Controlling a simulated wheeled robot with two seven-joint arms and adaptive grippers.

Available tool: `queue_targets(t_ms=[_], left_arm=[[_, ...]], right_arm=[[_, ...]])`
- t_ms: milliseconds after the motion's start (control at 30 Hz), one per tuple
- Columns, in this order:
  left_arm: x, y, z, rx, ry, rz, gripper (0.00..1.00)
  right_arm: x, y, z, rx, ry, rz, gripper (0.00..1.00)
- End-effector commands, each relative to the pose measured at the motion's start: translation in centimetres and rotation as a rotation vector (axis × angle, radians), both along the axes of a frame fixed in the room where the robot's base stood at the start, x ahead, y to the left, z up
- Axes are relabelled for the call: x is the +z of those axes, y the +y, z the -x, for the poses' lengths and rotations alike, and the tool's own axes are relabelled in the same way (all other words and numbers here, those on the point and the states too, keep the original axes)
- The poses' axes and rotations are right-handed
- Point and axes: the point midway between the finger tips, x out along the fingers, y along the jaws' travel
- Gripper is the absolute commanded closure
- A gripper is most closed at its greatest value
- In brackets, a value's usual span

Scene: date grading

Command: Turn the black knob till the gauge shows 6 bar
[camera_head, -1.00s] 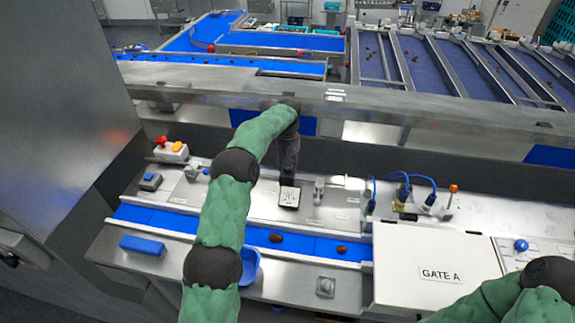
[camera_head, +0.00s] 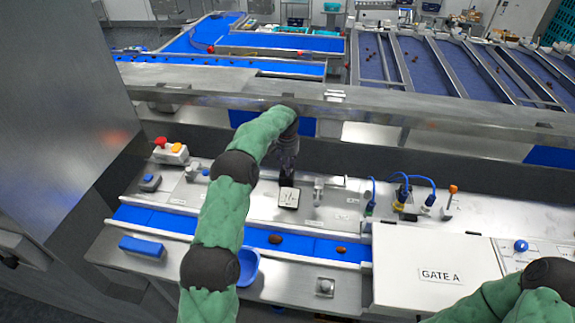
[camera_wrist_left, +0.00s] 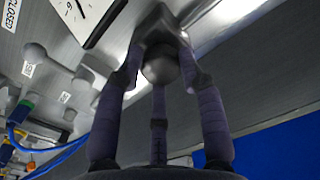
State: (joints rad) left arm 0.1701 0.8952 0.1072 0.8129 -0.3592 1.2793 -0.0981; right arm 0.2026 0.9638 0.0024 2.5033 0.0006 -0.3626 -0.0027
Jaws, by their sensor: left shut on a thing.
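The black knob (camera_wrist_left: 160,66) shows in the left wrist view between the fingers of my left gripper (camera_wrist_left: 162,50), which are shut on it. In the head view my left gripper (camera_head: 287,172) reaches down just behind the gauge (camera_head: 289,197) and hides the knob. The gauge is a white square dial with a black rim. One corner of it shows in the left wrist view (camera_wrist_left: 88,16), with a 6 on its face. I cannot read where its needle points. My right gripper is not in view; only part of my right arm shows at bottom right.
A metal valve handle (camera_head: 318,190) stands right of the gauge. Blue hoses (camera_head: 420,181) and an orange-topped lever (camera_head: 451,196) are farther right. A blue belt (camera_head: 325,248) with two dates runs in front. A box marked GATE A (camera_head: 440,250) stands at right.

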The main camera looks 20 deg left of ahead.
Motion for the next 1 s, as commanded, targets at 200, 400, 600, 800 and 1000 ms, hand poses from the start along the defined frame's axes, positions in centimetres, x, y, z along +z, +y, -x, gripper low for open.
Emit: queue_targets(t_ms=[200,400,600,800,1000], left_arm=[[-0.91,-0.17,0.56,-0.169,0.025,0.006,0.94],[-0.94,-0.08,0.57,-0.276,0.025,0.006,0.94],[-0.97,-0.01,0.58,-0.336,0.025,0.006,0.94],[-0.98,0.04,0.59,-0.357,0.025,0.006,0.94],[-0.99,0.08,0.59,-0.358,0.026,0.006,0.94]], right_arm=[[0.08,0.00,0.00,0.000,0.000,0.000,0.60],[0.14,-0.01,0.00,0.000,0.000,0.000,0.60],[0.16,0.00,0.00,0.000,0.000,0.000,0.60],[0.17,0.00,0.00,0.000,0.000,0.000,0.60],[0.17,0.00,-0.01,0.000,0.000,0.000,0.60]])
